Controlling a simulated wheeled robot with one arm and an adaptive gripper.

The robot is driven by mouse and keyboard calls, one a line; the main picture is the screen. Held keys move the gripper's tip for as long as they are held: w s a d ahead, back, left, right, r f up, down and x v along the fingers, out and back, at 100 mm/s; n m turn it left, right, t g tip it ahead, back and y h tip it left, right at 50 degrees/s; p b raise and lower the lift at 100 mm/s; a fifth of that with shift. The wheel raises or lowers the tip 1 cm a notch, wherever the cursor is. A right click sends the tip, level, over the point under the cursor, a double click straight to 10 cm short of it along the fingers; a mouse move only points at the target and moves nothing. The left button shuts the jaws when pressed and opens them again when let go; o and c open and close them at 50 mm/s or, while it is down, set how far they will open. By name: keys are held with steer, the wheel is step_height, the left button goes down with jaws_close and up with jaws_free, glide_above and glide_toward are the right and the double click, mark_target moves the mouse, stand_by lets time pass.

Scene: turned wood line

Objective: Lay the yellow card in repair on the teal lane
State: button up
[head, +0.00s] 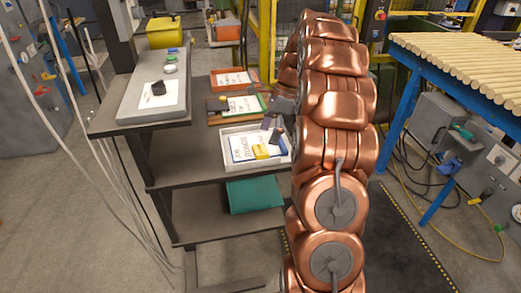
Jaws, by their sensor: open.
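A small yellow piece (261,152), which looks like the yellow card, lies on a white sheet with dark print in a pale tray (228,160) on the middle shelf. I cannot read the print well enough to tell whether it says repair. My gripper (273,130) is open just above and behind the yellow piece, over the tray's right part. It appears empty, and I see no clear contact.
An orange-red tray (234,91) lies farther back. A teal box (255,194) sits on the lower shelf. A grey slab (150,110) on the upper left shelf holds a dark round piece (158,88). A roller table (465,65) stands at right.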

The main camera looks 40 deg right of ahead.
mark_target(263, 149)
steer(key=p+x, duration=0.1)
steer(key=x, duration=0.2)
steer(key=shift+s+a, duration=0.1)
steer(key=shift+a, duration=0.1)
steer(key=shift+a+f, duration=0.1)
steer(key=shift+f, duration=0.3)
steer(key=c, duration=0.9)
steer(key=shift+p, duration=0.3)
